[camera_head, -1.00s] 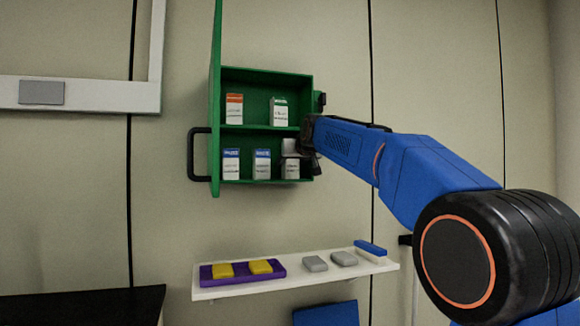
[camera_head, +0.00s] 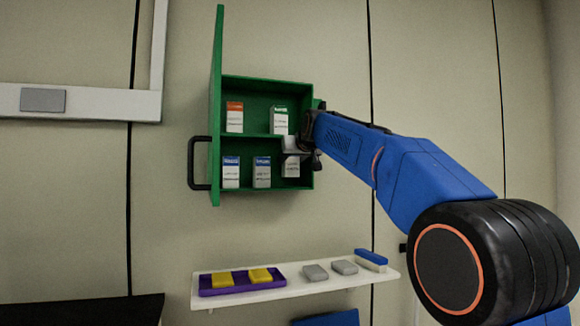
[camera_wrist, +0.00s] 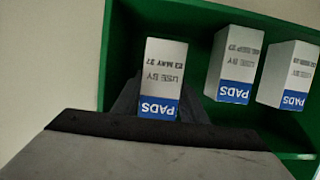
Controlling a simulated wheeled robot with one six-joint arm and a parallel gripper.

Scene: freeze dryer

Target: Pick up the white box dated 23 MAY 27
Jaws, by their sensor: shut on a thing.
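The white box dated 23 MAY 27 (camera_wrist: 163,60) is in the wrist view, upside down in the picture, with a blue PADS band. My gripper (camera_wrist: 159,104) is shut on it, with dark fingers on either side. In the head view the box (camera_head: 291,168) is at the right end of the green cabinet's lower compartment, below my gripper (camera_head: 292,145). Its base appears a little above the cabinet floor.
The open green cabinet (camera_head: 262,87) has its door (camera_head: 217,100) swung out left. Two blue-banded boxes (camera_head: 231,173) (camera_head: 262,173) stand left of the held one. An orange-topped box (camera_head: 235,118) and a green-topped box (camera_head: 279,121) stand above. A white shelf (camera_head: 240,297) is below.

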